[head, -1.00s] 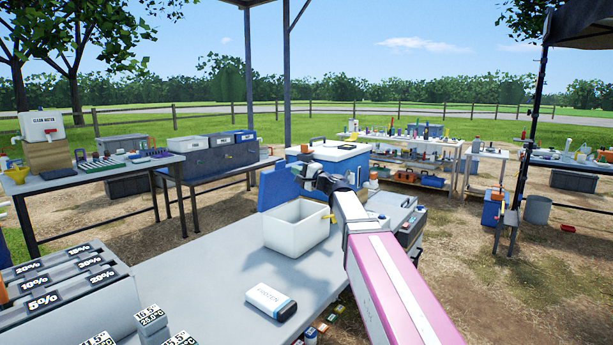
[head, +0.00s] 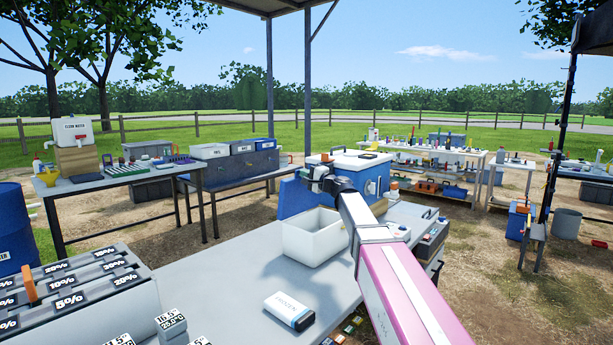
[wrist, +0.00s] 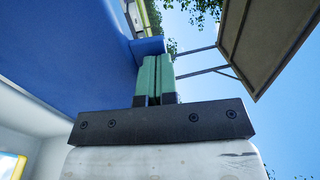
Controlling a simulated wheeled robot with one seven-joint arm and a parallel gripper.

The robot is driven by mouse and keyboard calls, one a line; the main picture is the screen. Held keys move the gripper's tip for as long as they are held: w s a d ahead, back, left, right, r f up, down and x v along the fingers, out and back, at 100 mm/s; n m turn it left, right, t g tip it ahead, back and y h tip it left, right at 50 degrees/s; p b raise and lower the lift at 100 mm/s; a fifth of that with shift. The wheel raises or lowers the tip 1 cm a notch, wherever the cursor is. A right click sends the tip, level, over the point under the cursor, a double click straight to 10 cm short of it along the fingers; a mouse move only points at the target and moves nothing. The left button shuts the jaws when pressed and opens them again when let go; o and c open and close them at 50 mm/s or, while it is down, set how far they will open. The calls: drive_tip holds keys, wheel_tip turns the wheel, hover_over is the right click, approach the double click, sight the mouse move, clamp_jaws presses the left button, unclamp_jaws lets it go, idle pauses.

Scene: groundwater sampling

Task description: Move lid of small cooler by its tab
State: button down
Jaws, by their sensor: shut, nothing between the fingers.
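The small cooler (head: 312,246) is an open white box on the grey table in the head view. Its blue lid (head: 294,200) stands raised at the back of the box. My gripper (head: 304,173) is at the upper edge of the lid. In the wrist view the green fingers (wrist: 156,75) are shut together with nothing between them. They are close beside the rounded edge of the blue lid (wrist: 75,50); whether they touch it I cannot tell.
A white pack (head: 289,310) lies on the grey table (head: 225,285). Racks with percentage labels (head: 75,290) stand at the left. A larger blue and white cooler (head: 350,162) stands behind the small one. A canopy frame (wrist: 262,45) shows in the wrist view.

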drive_tip(key=shift+g+h, duration=0.6)
drive_tip(key=shift+h, duration=0.2)
drive_tip(key=x, duration=0.4)
drive_tip(key=shift+w+a+r, duration=0.25)
drive_tip(key=shift+w+r, duration=0.05)
drive_tip(key=shift+r, duration=0.1)
drive_tip(key=shift+w+a, duration=0.15)
drive_tip(key=shift+a, duration=0.1)
